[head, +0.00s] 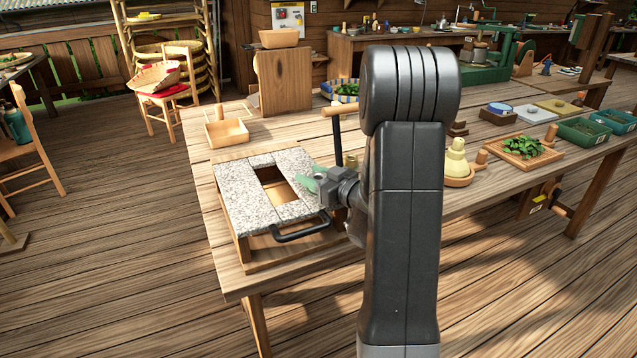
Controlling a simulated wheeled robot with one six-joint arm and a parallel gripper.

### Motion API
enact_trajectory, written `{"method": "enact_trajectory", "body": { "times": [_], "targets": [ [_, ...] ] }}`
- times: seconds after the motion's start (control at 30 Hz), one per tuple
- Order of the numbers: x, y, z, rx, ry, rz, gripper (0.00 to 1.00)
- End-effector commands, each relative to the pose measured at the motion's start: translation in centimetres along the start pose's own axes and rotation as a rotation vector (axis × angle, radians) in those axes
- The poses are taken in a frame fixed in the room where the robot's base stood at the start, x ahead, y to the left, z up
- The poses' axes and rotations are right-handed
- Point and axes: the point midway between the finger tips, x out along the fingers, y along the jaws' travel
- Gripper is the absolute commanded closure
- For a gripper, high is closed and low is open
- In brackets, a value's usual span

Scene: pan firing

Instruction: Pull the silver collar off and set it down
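A low wooden box with a speckled grey stone top (236,190) stands at the left end of the workbench. A rectangular opening (272,186) in the stone shows a copper-brown inside. A black handle (300,231) sticks out at its front. My gripper (316,184) is at the right edge of the stone top, pointing left toward the opening. Pale green shows at its fingertips. The view is too small to tell whether the fingers are apart or hold anything. I cannot make out a silver collar; my arm hides part of the bench.
A tool with a wooden crossbar (340,109) and dark shaft stands behind the gripper. A small wooden tray (226,133) lies at the back left. A pale yellow stacked object (455,160) and a tray of leaves (523,150) are right of my arm.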

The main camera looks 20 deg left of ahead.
Motion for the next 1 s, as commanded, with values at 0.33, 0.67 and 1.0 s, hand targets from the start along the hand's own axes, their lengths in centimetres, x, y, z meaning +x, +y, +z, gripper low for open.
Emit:
{"method": "enact_trajectory", "body": {
  "times": [0.33,0.67,1.0],
  "targets": [
    [0.0,0.0,-0.1,-0.001,0.001,0.0,0.96],
    [-0.1,0.0,-0.9,-0.002,0.002,-0.001,0.96],
    [-0.1,0.0,-1.9,-0.002,0.002,-0.001,0.96]
  ]
}}
